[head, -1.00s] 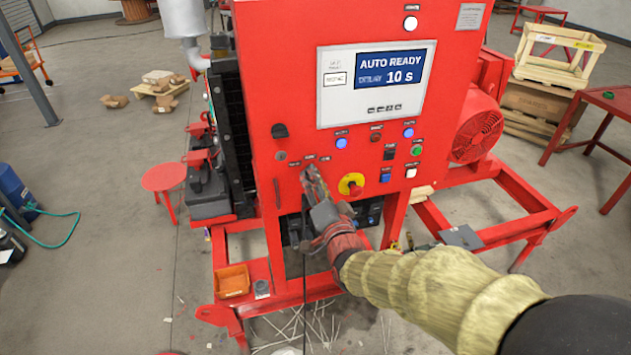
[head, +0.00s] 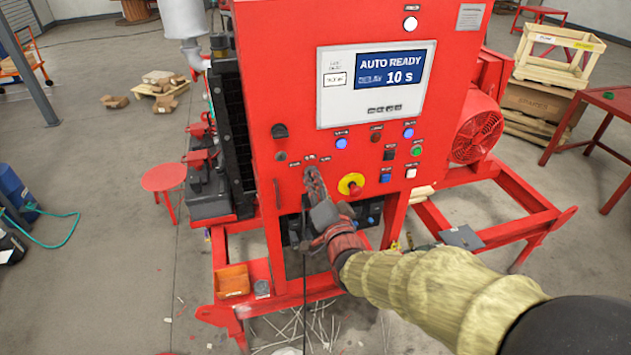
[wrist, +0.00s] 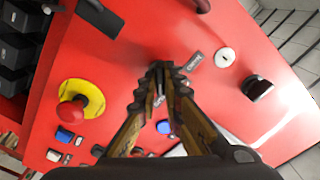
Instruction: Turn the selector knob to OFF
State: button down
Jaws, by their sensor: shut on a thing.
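My gripper (head: 312,172) reaches the lower left of the red control panel (head: 300,90). In the wrist view its two fingers (wrist: 160,76) come together at the panel face. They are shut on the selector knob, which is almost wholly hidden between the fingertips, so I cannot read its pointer. Small position labels sit around it; one label (wrist: 194,61) shows beside the right fingertip. The panel display (head: 389,70) reads AUTO READY and 10 s.
A red emergency stop on a yellow disc (head: 351,184) sits close right of my gripper; it also shows in the wrist view (wrist: 74,108). Lit buttons (head: 341,143) are above. A black switch (head: 279,131) and a round lock (wrist: 225,57) are nearby.

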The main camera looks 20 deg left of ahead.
jog(key=shift+f+n+b, duration=0.15)
jog(key=shift+n+b, duration=0.15)
jog(key=shift+b, duration=0.1)
jog(key=n+b, duration=0.8)
jog(key=n, duration=0.1)
jog(key=shift+b, duration=0.4)
jog(key=shift+n, duration=0.3)
jog(key=c, duration=1.9)
grip_release()
